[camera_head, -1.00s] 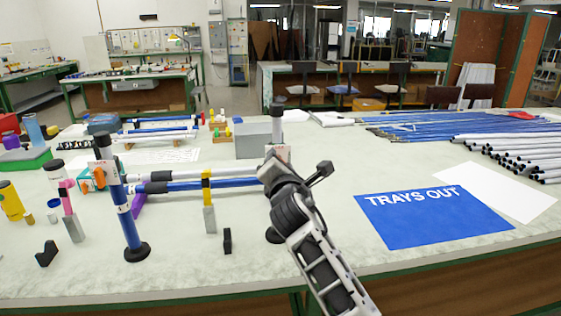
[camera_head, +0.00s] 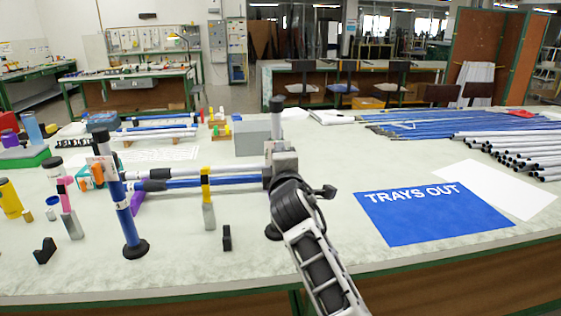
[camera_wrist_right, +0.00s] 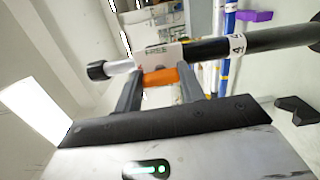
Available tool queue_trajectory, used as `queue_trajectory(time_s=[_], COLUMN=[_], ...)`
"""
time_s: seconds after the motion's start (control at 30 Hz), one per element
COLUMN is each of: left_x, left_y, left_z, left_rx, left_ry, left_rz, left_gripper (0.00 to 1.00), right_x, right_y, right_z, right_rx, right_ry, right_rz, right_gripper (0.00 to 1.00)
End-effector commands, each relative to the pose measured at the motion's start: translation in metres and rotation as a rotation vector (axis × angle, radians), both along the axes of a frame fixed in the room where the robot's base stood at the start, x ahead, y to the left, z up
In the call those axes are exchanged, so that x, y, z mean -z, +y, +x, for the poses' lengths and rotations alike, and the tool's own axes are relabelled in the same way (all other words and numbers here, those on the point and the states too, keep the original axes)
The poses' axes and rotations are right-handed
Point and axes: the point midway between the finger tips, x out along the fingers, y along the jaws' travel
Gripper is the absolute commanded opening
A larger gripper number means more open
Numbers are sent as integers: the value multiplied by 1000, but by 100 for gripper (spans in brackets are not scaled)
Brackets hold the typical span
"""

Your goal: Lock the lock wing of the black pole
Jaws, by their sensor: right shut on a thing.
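The black pole stands upright, its grey inner tube (camera_head: 277,125) and dark cap showing above my right gripper (camera_head: 281,165) in the head view. My gripper and wrist hide its middle; part of its round base shows below. In the right wrist view the black tube (camera_wrist_right: 270,40) lies across the picture with a white collar (camera_wrist_right: 155,55) marked FREE. The orange lock wing (camera_wrist_right: 160,76) is between the fingers of my right gripper (camera_wrist_right: 160,92), which is shut on it. My left gripper is not in view.
A blue pole (camera_head: 124,215) stands upright at the left on a round black base. Blue and white rods (camera_head: 220,182) lie between the poles. A yellow-topped post (camera_head: 207,195) and a small black block (camera_head: 227,238) stand in front. The TRAYS OUT mat (camera_head: 432,213) lies at the right.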

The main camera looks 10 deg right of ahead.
Motion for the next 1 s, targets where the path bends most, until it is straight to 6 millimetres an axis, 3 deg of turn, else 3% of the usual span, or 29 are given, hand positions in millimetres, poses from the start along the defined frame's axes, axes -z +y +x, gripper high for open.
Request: queue_trajectory(time_s=[0.6,0.63,0.7,1.0], left_x=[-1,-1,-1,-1], left_y=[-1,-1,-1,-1], left_z=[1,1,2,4], left_rx=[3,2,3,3], left_ry=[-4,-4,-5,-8], left_rz=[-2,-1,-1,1], left_gripper=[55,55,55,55], right_x=[0,0,0,0], right_y=[1,1,1,1], right_z=[0,0,0,0], right_rx=[-2,-2,-2,-1], right_ry=[-1,-1,-1,-2], right_rz=[47,47,46,43], right_gripper=[16,42,62,62])
